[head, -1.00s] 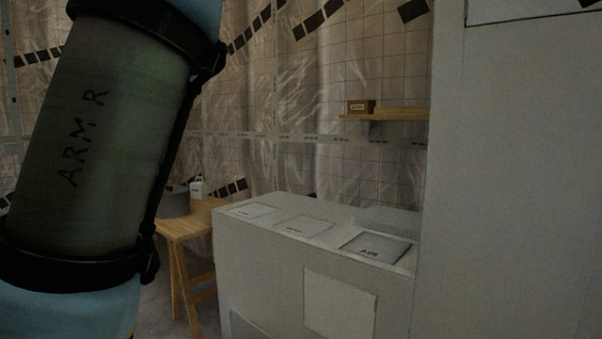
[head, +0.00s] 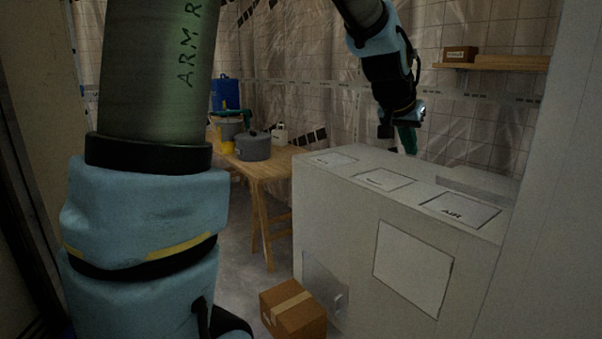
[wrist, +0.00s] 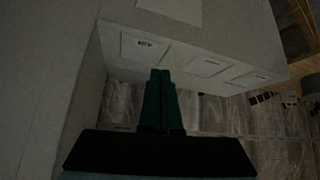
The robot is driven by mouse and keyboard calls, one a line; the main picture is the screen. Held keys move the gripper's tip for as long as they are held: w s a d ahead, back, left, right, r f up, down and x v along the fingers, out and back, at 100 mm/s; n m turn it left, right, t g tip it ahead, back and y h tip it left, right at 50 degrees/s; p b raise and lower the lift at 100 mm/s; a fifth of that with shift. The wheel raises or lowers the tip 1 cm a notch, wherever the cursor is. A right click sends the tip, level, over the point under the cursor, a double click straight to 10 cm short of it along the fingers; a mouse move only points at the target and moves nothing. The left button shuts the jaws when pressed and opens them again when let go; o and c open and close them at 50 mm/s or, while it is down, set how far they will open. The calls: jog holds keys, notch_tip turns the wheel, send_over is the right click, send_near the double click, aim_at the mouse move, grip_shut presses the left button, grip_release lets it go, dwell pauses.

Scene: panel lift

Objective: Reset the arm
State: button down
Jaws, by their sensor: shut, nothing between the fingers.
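My gripper (head: 408,145) hangs at the end of my arm in the head view, beyond the back edge of the white cabinet (head: 338,215). Its green fingers point down, partly hidden behind the cabinet. In the wrist view the gripper (wrist: 160,73) shows its two green fingers together, with nothing between them. The cabinet's top carries a panel marked AIR (head: 460,210) and two more panels, a middle one (head: 384,179) and a far one (head: 332,159), all lying flat. The AIR panel also shows in the wrist view (wrist: 145,48), left of the fingertips.
A cardboard box (head: 293,309) lies on the floor before the cabinet. A shelf (head: 500,63) is on the back wall. A tall white wall (head: 555,190) stands right.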

jog(key=s+a+f+n+g+y, duration=0.1)
jog(key=a+f+n+y, duration=0.1)
jog(key=a+f, duration=0.5)
jog(key=a+f+n+y, duration=0.1)
jog(key=a+f, duration=0.2)
jog(key=a, duration=0.8)
jog(key=s+a+f+n+g+y, duration=0.1)
jog(key=s+a+f+n, duration=0.1)
jog(key=s+a+f, duration=0.2)
jog(key=s+a+f+n+g+y, duration=0.1)
jog(key=s+a+f+n+g, duration=0.1)
jog(key=s+a, duration=0.5)
jog(key=a+f, duration=0.1)
jog(key=a, duration=0.3)
jog(key=shift+a+f+y, duration=0.15)
jog(key=shift+f+y, duration=0.15)
jog(key=shift+f, duration=0.1)
